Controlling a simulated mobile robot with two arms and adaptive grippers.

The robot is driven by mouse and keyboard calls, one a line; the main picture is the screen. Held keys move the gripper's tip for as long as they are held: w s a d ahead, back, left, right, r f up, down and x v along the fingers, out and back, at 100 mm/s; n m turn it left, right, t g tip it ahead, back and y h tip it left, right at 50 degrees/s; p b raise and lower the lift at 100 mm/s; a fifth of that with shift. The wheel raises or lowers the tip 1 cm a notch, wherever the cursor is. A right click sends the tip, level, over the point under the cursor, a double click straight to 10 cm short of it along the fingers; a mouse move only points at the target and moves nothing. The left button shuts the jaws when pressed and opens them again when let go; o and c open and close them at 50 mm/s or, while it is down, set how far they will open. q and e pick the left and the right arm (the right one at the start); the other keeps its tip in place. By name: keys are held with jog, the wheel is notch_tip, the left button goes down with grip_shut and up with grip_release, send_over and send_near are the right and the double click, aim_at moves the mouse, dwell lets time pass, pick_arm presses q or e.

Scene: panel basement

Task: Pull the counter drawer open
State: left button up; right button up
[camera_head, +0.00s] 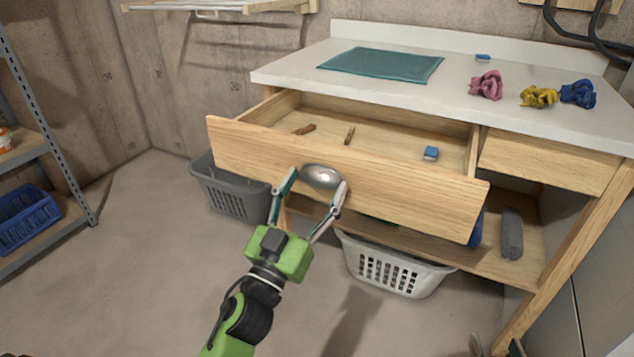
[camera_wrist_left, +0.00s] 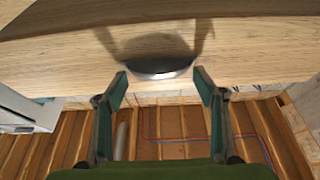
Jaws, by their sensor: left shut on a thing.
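The wide wooden counter drawer (camera_head: 400,190) is pulled well out from under the white countertop. Its metal cup handle (camera_head: 321,177) sits mid-front. In the left wrist view, the handle (camera_wrist_left: 157,70) shows between the tips of my left gripper (camera_wrist_left: 160,82). The open drawer holds two small brown items (camera_head: 305,129) and a small blue item (camera_head: 431,153).
The countertop (camera_head: 470,110) carries a teal mat (camera_head: 382,65) and pink, yellow and blue cloths. A grey basket (camera_head: 225,185) and a white basket (camera_head: 390,265) stand on the floor below. A shelf rack (camera_head: 55,140) is at left. The floor at left is clear.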

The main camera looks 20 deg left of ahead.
pick_arm(q)
jog(key=o, duration=1.4)
jog(key=shift+c, duration=0.2)
jog(key=shift+s+f, duration=0.1)
jog(key=v, duration=1.1)
jog(key=shift+s, duration=0.4)
jog(key=shift+w+f, duration=0.1)
jog(key=shift+f, duration=0.05)
